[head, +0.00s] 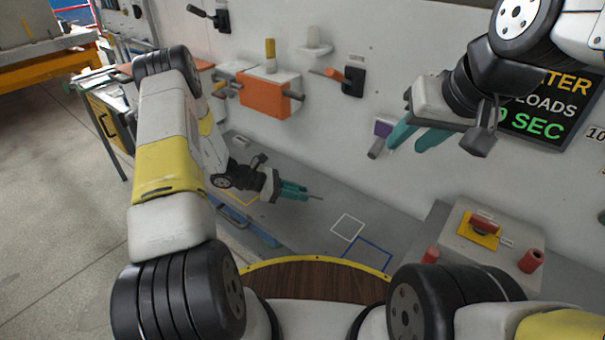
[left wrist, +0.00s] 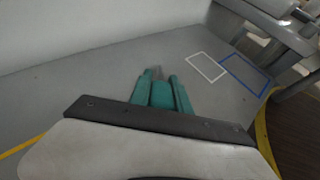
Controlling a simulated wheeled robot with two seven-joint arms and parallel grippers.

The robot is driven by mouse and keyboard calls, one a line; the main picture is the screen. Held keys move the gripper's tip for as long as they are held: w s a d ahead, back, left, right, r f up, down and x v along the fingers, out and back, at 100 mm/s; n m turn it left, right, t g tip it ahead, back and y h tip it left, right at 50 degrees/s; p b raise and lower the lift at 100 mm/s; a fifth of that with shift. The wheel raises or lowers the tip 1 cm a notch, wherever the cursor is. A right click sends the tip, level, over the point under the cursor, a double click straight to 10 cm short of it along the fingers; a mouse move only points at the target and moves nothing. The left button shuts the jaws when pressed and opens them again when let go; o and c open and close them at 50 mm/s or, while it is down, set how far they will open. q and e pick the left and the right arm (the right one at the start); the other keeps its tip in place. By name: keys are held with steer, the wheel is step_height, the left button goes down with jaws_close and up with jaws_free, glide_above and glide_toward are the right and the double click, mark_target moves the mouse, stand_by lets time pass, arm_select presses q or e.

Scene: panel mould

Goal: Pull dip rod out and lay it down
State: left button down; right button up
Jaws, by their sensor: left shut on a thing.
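My left gripper (head: 294,190) is low over the grey bench, left of the white outlined square (head: 347,227). It is shut on a thin grey rod, which looks like the dip rod (head: 316,197); a short end sticks out past the teal fingertips. In the left wrist view the rod end (left wrist: 157,72) shows between the fingertips (left wrist: 160,80), and the rest is hidden. I cannot tell whether the rod touches the bench. My right gripper (head: 412,139) is raised in front of the wall panel, with its teal fingers apart and nothing seen between them.
An orange box (head: 269,93) with a yellow-handled part (head: 270,54) is on the wall. A blue outline (head: 367,254) lies right of the white one. A grey box with a red switch (head: 484,224) stands at the right. A brown round top with yellow rim (head: 320,280) is in front.

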arm_select(q)
steer(key=c, duration=1.1)
jaws_free()
steer(key=v, duration=0.7)
steer(key=shift+s+a+r, duration=0.1)
steer(key=shift+a+r, duration=0.05)
steer(key=shift+a, duration=0.2)
steer(key=s+d+r+m+g+y, duration=0.1)
steer(key=s+r+m+y, duration=0.2)
steer(key=r, duration=0.4)
steer(key=s+d+r+m, duration=0.1)
steer(key=s+r+m, duration=0.25)
steer(key=r, duration=0.45)
steer(key=s+d+r+m+g+y, duration=0.1)
steer(key=s+r+m+y, duration=0.1)
steer(key=r+m, duration=0.35)
steer(key=s+a+r+m+t+y, duration=0.1)
steer(key=s+r+m+t, duration=0.1)
steer(key=s+r+m, duration=0.1)
steer(key=s+a+r+m+t+y, duration=0.1)
steer(key=s+r+m+t+y, duration=0.1)
steer(key=s+r, duration=0.4)
steer(key=s+a+r+m+t+y, duration=0.1)
steer(key=s+r+m+y, duration=0.1)
steer(key=s+r, duration=0.3)
steer(key=shift+s+a+m+t, duration=0.2)
steer(key=shift+s+m, duration=0.25)
steer(key=shift+s, duration=0.05)
steer(key=shift+s+a+m+t, duration=0.2)
steer(key=shift+s+m, duration=0.25)
